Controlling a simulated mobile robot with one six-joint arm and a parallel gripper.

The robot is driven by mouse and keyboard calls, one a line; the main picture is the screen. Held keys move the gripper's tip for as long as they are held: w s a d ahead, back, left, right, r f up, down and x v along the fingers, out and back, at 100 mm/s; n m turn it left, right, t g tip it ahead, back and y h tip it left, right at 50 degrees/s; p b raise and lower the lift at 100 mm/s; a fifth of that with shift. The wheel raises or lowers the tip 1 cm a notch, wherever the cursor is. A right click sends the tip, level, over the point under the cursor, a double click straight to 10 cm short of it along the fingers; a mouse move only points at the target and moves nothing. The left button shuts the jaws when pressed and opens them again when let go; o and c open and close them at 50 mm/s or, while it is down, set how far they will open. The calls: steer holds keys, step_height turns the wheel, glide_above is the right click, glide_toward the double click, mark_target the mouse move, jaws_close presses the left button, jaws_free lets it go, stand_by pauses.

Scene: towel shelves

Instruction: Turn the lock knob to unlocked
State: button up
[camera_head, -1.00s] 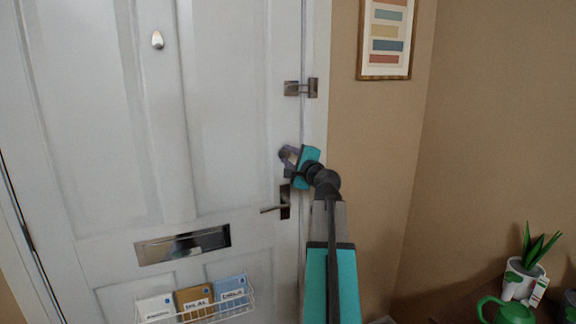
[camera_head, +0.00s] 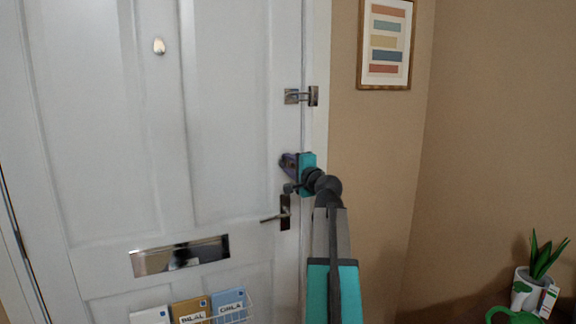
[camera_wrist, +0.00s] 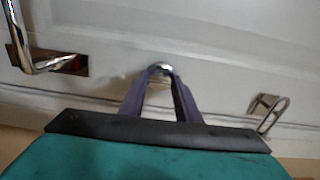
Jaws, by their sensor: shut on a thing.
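The lock knob (camera_wrist: 160,68) is a small round metal knob on the white door, between the lever handle and the latch. My gripper (camera_wrist: 160,82) is shut on it, with a purple finger on either side in the wrist view. In the head view my gripper (camera_head: 287,164) is at the door's right edge, above the lever handle, and hides most of the knob. I cannot tell from these views whether the knob stands at locked or unlocked.
The lever handle (camera_head: 284,212) is just below my gripper, and a metal latch (camera_head: 300,96) is above it. A mail slot (camera_head: 180,255) and a wire rack with cards (camera_head: 236,312) are lower on the door. A potted plant (camera_head: 535,270) stands at the lower right.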

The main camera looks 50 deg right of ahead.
steer(key=o, duration=1)
steer(key=shift+d+r, duration=0.1)
steer(key=shift+r, duration=0.15)
steer(key=shift+o, duration=0.2)
steer(key=shift+f, duration=0.1)
steer(key=shift+s, duration=0.15)
steer(key=b+v, duration=0.1)
steer(key=v, duration=1.2)
steer(key=shift+s, duration=0.25)
